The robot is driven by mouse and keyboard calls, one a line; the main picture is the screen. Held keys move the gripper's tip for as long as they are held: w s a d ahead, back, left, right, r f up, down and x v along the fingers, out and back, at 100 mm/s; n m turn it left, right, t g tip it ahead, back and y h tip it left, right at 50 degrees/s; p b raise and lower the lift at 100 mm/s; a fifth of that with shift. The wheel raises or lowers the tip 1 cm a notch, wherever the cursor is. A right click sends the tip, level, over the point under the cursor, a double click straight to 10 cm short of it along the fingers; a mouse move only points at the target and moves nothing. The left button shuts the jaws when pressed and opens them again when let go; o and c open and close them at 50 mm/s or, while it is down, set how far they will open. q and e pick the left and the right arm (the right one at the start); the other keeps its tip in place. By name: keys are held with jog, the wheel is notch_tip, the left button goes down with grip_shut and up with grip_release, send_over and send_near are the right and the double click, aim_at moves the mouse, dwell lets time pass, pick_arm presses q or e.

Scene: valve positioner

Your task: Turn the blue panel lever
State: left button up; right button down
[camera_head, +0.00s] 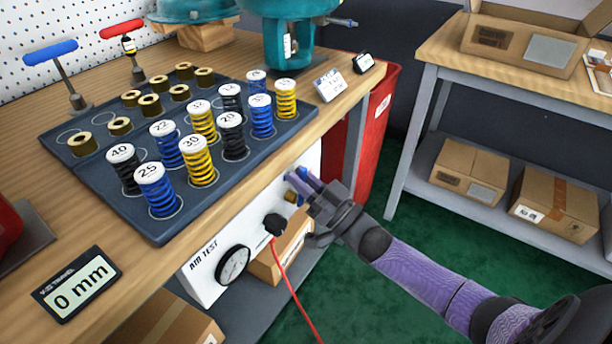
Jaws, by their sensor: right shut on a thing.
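The blue panel lever (304,173) is on the white air test panel (206,272) on the front of the workbench, below the bench top. Only a small blue part of it shows at my right gripper's fingertips. My right gripper (303,185) reaches in from the lower right and is shut on the lever. The fingers hide most of the lever, so its exact angle cannot be told. A brass fitting (291,196) sits beside the fingertips. My left gripper is not in view.
A round gauge (233,264) and a black plug (274,224) with a red hose (291,293) are on the panel left of my gripper. A dark tray (160,228) of several springs stands above on the bench. A red bin (379,125) stands behind.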

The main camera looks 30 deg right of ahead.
jog(key=shift+s+a+f+n+y, duration=0.1)
jog(key=shift+a+n+y, duration=0.15)
jog(key=shift+n, duration=0.3)
jog(key=shift+s+a+n+y, duration=0.1)
jog(key=shift+n+y, duration=0.25)
jog(key=shift+n, duration=0.2)
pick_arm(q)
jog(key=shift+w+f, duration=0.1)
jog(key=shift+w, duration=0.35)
pick_arm(e)
jog(key=shift+n+g, duration=0.3)
jog(key=c, duration=0.6)
grip_release()
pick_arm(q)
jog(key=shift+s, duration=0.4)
pick_arm(e)
jog(key=shift+o, duration=0.2)
pick_arm(q)
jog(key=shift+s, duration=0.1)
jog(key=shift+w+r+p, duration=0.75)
jog(key=shift+p, duration=0.1)
pick_arm(e)
jog(key=v, duration=0.9)
jog(key=shift+s+d+f, duration=0.15)
jog(key=shift+s+f, duration=0.05)
jog(key=shift+s, duration=0.1)
